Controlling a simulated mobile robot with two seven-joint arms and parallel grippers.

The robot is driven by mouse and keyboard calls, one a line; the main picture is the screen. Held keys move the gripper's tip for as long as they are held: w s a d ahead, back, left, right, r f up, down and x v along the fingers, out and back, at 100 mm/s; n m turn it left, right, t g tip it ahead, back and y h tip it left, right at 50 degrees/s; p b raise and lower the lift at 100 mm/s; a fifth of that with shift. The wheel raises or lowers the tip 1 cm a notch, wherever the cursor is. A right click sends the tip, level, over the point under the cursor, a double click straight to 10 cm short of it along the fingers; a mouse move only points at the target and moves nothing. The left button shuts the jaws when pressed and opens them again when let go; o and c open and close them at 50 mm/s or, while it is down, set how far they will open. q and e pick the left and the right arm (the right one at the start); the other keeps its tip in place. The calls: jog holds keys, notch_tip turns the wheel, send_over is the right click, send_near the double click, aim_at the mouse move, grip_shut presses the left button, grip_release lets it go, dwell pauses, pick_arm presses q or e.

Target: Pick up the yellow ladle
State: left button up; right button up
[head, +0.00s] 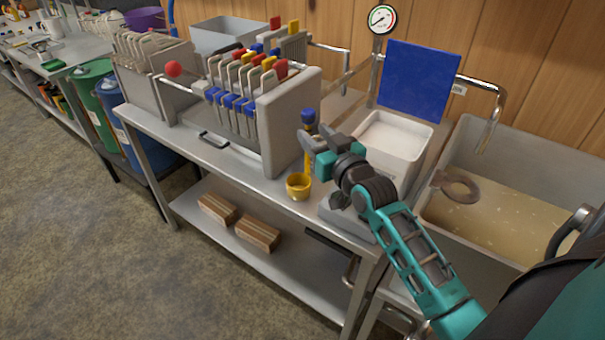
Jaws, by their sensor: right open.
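The yellow ladle (298,187) is at the front edge of the metal table, with its cup low and its handle rising to a blue top (309,119). My right gripper (314,141) is open at the upper part of the handle, just below the blue top. Its fingers hide part of the handle, and I cannot tell whether they touch it. My left gripper is not in view.
A filter press (288,117) with several plates stands left of the ladle. A white-filled bin (396,133) with a blue panel (415,82) stands behind my right gripper. A basin of tan liquid (500,222) is at the right. Two wooden-looking blocks (257,236) lie on the lower shelf.

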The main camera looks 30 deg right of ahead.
aim_at(310, 129)
jog(key=w, duration=0.4)
jog(key=shift+w+d+f, duration=0.2)
jog(key=shift+w+d, duration=0.05)
jog(key=shift+d, duration=0.15)
grip_shut()
